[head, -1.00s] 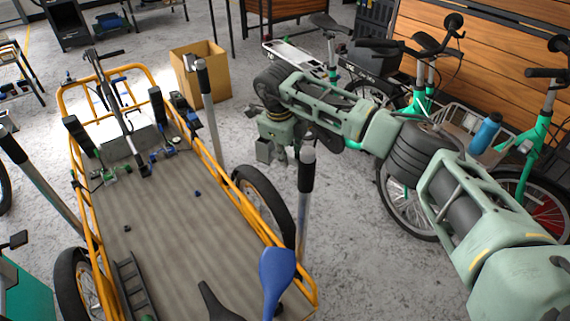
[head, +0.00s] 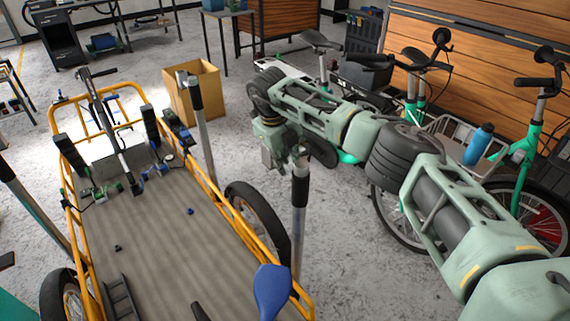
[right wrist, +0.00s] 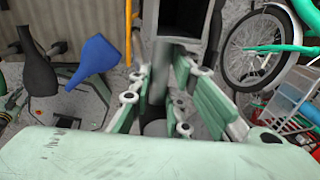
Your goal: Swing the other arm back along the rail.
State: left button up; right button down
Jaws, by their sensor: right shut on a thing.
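The yellow-framed cargo bike (head: 137,92) stands at the left with its grey bed facing up. A rail runs along its right side (head: 205,165). Upright grey posts with black tops stand by it: one at the middle (head: 204,130), one nearer me (head: 299,225), one at the left edge (head: 40,210). My right gripper (head: 283,157) is at the top of the nearer right post. In the right wrist view its fingers (right wrist: 158,95) are shut around a grey bar (right wrist: 158,75), which seems to be this post; the contact is partly hidden. My left gripper does not show.
Green bikes (head: 420,90) stand along the wooden wall at the right, under and behind my right arm. A cardboard box (head: 193,92) stands behind the cargo bike. A blue saddle (head: 272,290) is at the front. Bare floor lies right of the cargo bike's wheel.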

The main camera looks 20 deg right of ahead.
jog(key=c, duration=1.6)
grip_release()
jog(key=shift+c, duration=0.2)
notch_tip(320, 180, up, 12)
jog(key=a, duration=0.2)
jog(key=shift+s, duration=0.35)
jog(key=shift+f, duration=0.1)
